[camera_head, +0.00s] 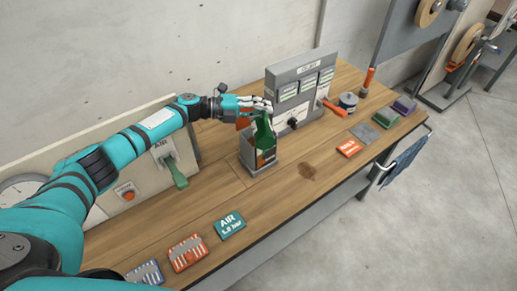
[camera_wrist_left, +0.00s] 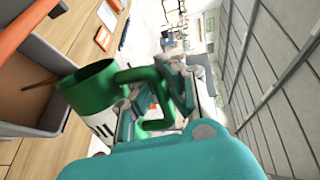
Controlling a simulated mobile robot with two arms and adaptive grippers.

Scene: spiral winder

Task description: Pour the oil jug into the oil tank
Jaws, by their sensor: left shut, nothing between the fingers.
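A green jug (camera_head: 264,134) with a pale label on its lower part is at a small grey open-topped holder (camera_head: 246,158) on the wooden bench. In the left wrist view the jug (camera_wrist_left: 88,92) shows its open rim and a loop handle. My left gripper (camera_head: 257,106) is at the jug's upper part, and its fingers (camera_wrist_left: 160,98) are shut beside the handle with nothing held between them. Whether they touch the handle cannot be told. No thing is clearly marked as the oil tank; a grey panel unit (camera_head: 283,76) with green-lit windows stands behind the jug. My right gripper is out of view.
An air panel with a green lever (camera_head: 177,174) stands left on the wooden bench (camera_head: 222,195). A teal air card (camera_head: 229,225) and other cards lie along the front edge. A dark pot (camera_head: 348,102) stands right of the panel unit.

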